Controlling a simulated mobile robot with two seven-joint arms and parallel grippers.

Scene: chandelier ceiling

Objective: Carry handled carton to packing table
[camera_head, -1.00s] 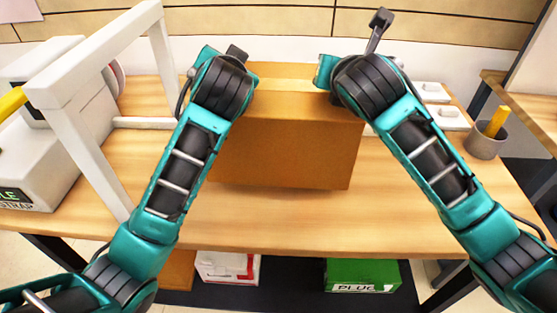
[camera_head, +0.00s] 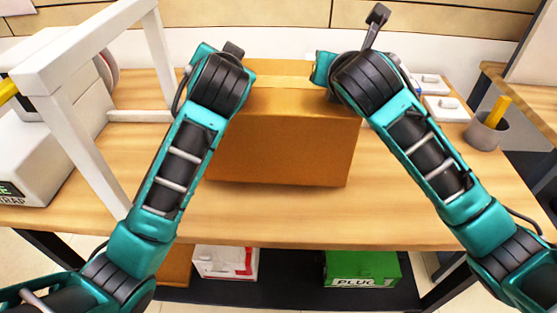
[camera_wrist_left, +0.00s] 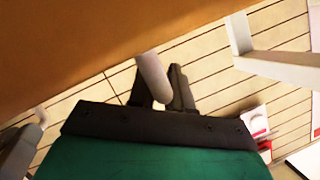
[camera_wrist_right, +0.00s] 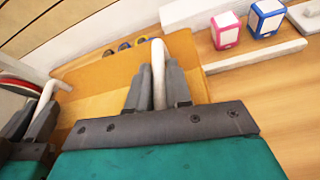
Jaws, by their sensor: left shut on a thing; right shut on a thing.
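The brown carton (camera_head: 282,150) is in the middle of the head view, over the wooden packing table (camera_head: 270,220). Its front face is upright and roughly level; I cannot tell whether its bottom touches the tabletop. My left gripper (camera_wrist_left: 160,80) is shut on a pale carton handle (camera_wrist_left: 153,76) beside the brown carton wall. My right gripper (camera_wrist_right: 158,80) is shut on the other pale handle (camera_wrist_right: 158,62), with the carton top (camera_wrist_right: 95,85) behind it. In the head view, my wrists hide both handles and fingers.
A white frame (camera_head: 85,140) stands on the table at the left, near a strap machine (camera_head: 35,165). A grey cup (camera_head: 486,132) and white trays (camera_head: 445,108) are at the right. A green box (camera_head: 362,268) and a white box (camera_head: 226,262) sit below. The front tabletop is clear.

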